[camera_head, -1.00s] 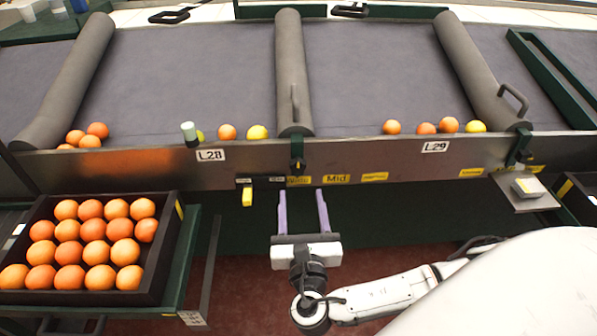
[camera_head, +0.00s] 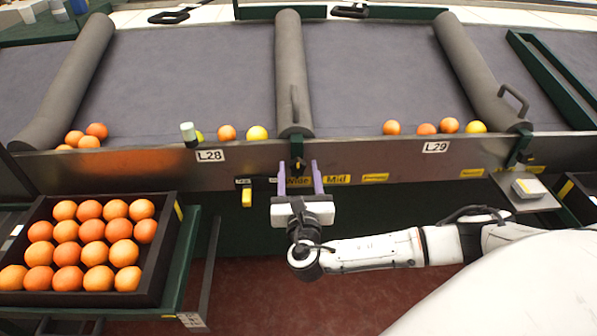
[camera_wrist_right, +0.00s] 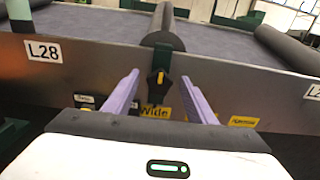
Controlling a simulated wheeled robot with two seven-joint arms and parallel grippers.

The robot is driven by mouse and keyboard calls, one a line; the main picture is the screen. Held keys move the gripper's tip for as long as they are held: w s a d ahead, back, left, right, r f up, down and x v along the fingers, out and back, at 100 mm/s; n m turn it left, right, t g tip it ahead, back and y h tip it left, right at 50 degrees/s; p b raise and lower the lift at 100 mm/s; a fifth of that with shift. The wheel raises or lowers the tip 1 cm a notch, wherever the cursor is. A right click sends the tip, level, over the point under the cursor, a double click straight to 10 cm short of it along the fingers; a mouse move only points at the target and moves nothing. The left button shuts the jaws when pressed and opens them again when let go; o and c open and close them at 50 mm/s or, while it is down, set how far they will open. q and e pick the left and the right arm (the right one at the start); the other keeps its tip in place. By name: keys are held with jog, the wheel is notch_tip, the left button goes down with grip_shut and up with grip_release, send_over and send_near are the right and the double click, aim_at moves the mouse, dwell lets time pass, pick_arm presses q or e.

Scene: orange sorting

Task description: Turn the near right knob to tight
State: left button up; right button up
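A small black knob (camera_head: 297,166) with a yellow mark sits on the metal front rail, below the middle grey roller. In the right wrist view the knob (camera_wrist_right: 158,86) shows between the fingers, above a yellow "Wide" label (camera_wrist_right: 155,112). A yellow "Mid" label (camera_head: 336,179) is to its right in the head view. My right gripper (camera_head: 298,164) is open, with its two purple fingers spread on either side of the knob. I cannot tell whether they touch it. My left gripper is not in view.
A dark crate of oranges (camera_head: 160,280) stands at the lower left. Loose fruit lies along the belt's front edge behind the rail (camera_head: 400,158). A small shelf (camera_head: 525,195) juts out at the right.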

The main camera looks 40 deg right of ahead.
jog(key=c, duration=0.9)
